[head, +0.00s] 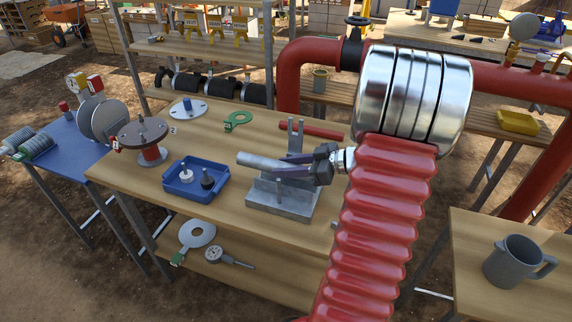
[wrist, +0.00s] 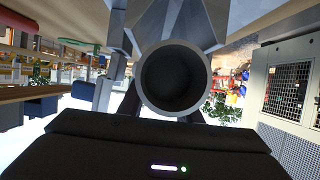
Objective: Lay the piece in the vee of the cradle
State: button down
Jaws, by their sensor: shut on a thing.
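The piece, a grey metal tube (head: 262,161), is held roughly level over the cradle. Its open round end (wrist: 174,79) faces the camera in the wrist view. The cradle (head: 283,197) is a grey metal block on the bench with upright parts at the back. Part of it shows behind the tube in the wrist view (wrist: 185,22). My gripper (head: 308,168) is shut on the tube's right end. The tube and gripper hide much of the vee, and I cannot tell whether the tube touches it.
A blue tray (head: 195,181) with two small parts stands left of the cradle. A red rod (head: 312,130) lies behind it. A flanged red fitting (head: 147,140) stands further left. A large red pipe (head: 300,75) rises behind the bench. Bare wood lies in front of the tray.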

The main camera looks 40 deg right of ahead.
jog(key=c, duration=0.7)
grip_release()
jog(key=shift+s+d, duration=0.1)
jog(key=shift+s, duration=0.05)
jog(key=shift+v, duration=3.35)
jog(key=shift+s, duration=0.15)
jog(key=v, duration=1.3)
jog(key=shift+s+d, duration=0.2)
jog(key=shift+s, duration=0.05)
jog(key=shift+a, duration=0.1)
